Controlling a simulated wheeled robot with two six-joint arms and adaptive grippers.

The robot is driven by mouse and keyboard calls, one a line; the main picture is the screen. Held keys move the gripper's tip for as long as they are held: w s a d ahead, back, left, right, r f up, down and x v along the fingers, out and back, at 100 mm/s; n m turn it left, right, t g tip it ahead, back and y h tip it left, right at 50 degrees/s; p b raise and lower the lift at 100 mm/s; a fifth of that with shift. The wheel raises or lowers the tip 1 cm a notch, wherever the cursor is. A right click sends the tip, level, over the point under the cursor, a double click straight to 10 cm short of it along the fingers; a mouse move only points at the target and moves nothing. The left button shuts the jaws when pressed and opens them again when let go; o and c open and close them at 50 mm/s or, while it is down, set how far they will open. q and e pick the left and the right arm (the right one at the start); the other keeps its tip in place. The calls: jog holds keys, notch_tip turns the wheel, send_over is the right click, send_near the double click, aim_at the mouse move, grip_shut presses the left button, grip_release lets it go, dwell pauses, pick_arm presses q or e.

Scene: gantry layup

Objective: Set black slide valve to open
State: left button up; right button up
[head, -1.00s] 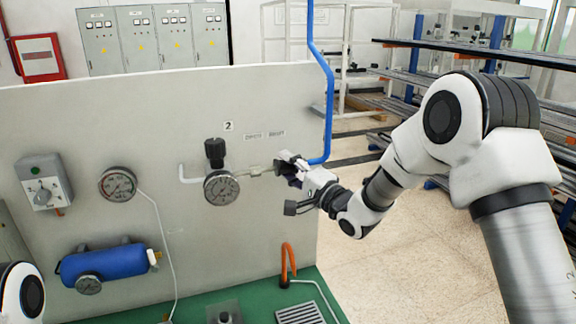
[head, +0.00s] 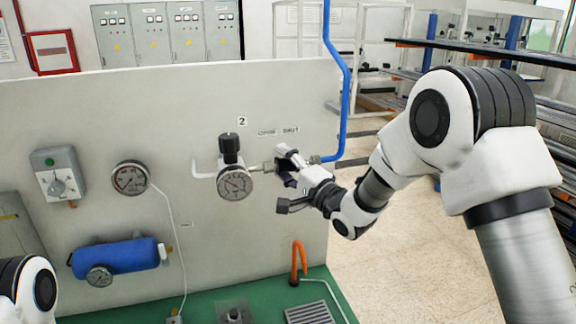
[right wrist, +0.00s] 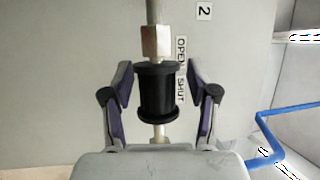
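The black slide valve (right wrist: 158,92) is a ribbed-end black sleeve on a metal pipe, seen in the right wrist view. It sits beside the SHUT label (right wrist: 181,88), with the OPEN label (right wrist: 181,49) farther along the pipe, toward the hex fitting. My right gripper (right wrist: 160,88) is open, one finger on each side of the sleeve, with a small gap visible on both sides. In the head view my right gripper (head: 286,167) covers the valve at the pipe. My left gripper is out of view; only part of that arm shows at lower left.
A pressure gauge with black knob (head: 235,183) is on the pipe just left of my right gripper. A blue pipe (head: 346,100) rises close on the right. The upright panel (head: 110,215) also carries a blue cylinder (head: 115,257). An orange hook-shaped pipe (head: 295,260) stands below.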

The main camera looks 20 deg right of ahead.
jog(key=shift+w+a+f, duration=0.1)
jog(key=shift+a, duration=0.05)
jog(key=shift+s+d, duration=0.3)
jog(key=v, duration=1.1)
jog(key=shift+s, duration=0.2)
jog(key=shift+a, duration=0.1)
